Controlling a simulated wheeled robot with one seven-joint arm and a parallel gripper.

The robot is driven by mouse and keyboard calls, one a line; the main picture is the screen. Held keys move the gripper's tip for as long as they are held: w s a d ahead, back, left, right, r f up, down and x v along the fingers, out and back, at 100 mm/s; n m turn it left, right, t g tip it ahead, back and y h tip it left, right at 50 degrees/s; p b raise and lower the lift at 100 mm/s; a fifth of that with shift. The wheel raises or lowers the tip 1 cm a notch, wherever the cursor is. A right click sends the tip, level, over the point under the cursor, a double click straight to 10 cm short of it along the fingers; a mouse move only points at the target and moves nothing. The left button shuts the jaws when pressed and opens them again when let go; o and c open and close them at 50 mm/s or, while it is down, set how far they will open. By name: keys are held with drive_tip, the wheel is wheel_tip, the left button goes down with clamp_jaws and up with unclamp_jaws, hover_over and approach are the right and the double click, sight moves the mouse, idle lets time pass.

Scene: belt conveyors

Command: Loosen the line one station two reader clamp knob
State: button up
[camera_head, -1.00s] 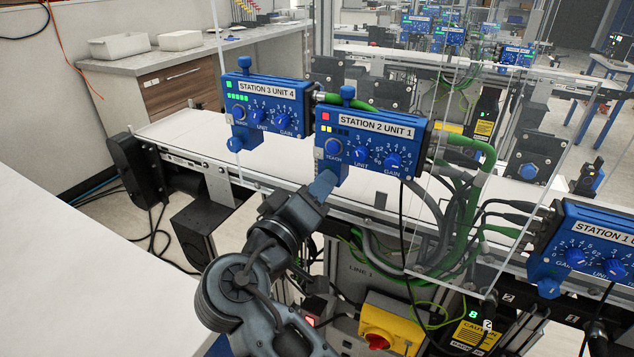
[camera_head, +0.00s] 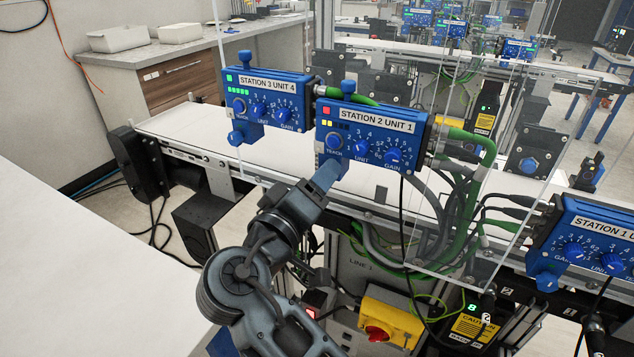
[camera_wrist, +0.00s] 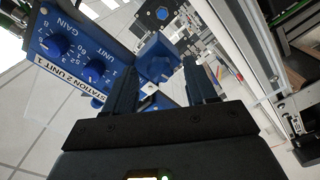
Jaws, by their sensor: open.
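The blue station 2 reader (camera_head: 345,112), labelled STATION 2 UNIT 1, is mounted at the near edge of the line one conveyor. It also shows in the wrist view (camera_wrist: 75,62), turned nearly upside down. Its blue clamp knob (camera_wrist: 158,66) shows in the wrist view between the two fingertips. I cannot tell whether they touch it. In the wrist view my gripper (camera_wrist: 160,80) is open, one finger on each side of the knob.
The STATION 3 UNIT 4 reader (camera_head: 268,84) stands close on the left, with its own knob (camera_head: 236,138). The STATION 1 reader (camera_head: 590,245) is at the right. Clear panels and green cables (camera_head: 470,190) stand right of station 2. A yellow switch box (camera_head: 400,315) is below.

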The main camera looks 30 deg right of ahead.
drive_tip(key=shift+s+a, duration=0.1)
drive_tip(key=b+v, duration=0.2)
drive_tip(key=v, duration=0.5)
drive_tip(key=shift+s+a, duration=0.2)
drive_tip(key=s+d+f+n+t+y, duration=0.1)
drive_tip(key=s+d+f+n+y, duration=0.15)
drive_tip(key=f, duration=0.45)
drive_tip(key=s+d+f+n+t+y, duration=0.1)
drive_tip(key=s+f+n+y, duration=0.2)
drive_tip(key=f, duration=0.5)
drive_tip(key=s+d+f+y, duration=0.1)
drive_tip(key=s+f+y, duration=0.6)
drive_tip(key=s, duration=0.3)
drive_tip(key=s+r+m+y, duration=0.1)
drive_tip(key=s+r+y, duration=0.1)
drive_tip(key=s, duration=0.9)
drive_tip(key=s+d+r+m+t, duration=0.2)
drive_tip(key=s+r+m, duration=0.2)
drive_tip(key=s+r, duration=0.5)
drive_tip(key=shift+d+r+m, duration=0.25)
drive_tip(key=shift+d+m, duration=0.05)
drive_tip(key=shift+m, duration=0.05)
